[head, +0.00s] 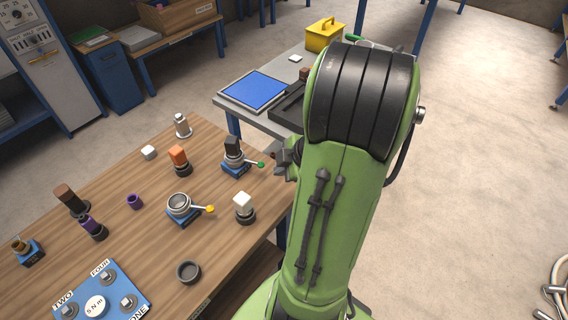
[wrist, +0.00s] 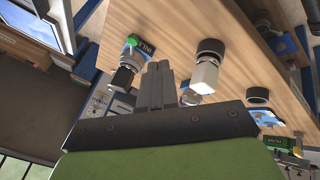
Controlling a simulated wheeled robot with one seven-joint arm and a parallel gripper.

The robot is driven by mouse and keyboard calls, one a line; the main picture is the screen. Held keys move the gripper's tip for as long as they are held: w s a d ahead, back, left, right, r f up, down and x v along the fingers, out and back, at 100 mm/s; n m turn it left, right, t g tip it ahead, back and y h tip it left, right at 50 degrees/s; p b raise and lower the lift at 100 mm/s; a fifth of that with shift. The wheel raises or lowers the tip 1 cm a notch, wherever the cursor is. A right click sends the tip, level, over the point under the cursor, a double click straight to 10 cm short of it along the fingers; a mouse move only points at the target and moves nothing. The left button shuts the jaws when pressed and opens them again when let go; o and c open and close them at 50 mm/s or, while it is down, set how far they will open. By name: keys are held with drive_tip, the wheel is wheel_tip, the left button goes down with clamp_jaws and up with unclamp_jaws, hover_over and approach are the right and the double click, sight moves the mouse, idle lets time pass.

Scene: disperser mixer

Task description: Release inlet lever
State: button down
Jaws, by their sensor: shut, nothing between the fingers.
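The inlet unit has a blue base (head: 236,168), a black block on a metal collar, and a lever ending in a green knob (head: 261,164) that points right. In the wrist view its label begins "INLE" (wrist: 144,47), and the green knob (wrist: 132,40) is just above and left of my fingertips. My gripper (wrist: 157,68) is shut and empty. In the head view only a dark part of my gripper (head: 285,158) shows, a little right of the knob; my green arm hides the rest. I cannot tell whether the fingers touch the lever.
A white block on a dark base (head: 243,205) and a unit with a yellow-knobbed lever (head: 210,209) stand nearby. An orange-topped piece (head: 178,156) is left. The wooden table (head: 145,240) holds several other pieces. A grey table (head: 268,118) with a blue panel is behind.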

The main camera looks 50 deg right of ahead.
sight(254, 162)
drive_tip(key=b+x, duration=0.1)
drive_tip(key=x, duration=0.7)
drive_tip(key=shift+f+b, duration=0.1)
drive_tip(key=shift+b, duration=0.25)
drive_tip(key=shift+w+d+f, duration=0.15)
drive_tip(key=shift+w+d, duration=0.75)
drive_tip(key=shift+w, duration=0.2)
drive_tip(key=shift+w+d+f, duration=0.1)
drive_tip(key=shift+w+d, duration=0.2)
drive_tip(key=shift+w, duration=0.15)
drive_tip(key=shift+w+d+f+n+y+b, duration=0.15)
drive_tip(key=shift+d+n+y+b, duration=0.15)
drive_tip(key=shift+d+n+b, duration=0.45)
drive_tip(key=shift+w+d, duration=0.1)
drive_tip(key=shift+d, duration=0.35)
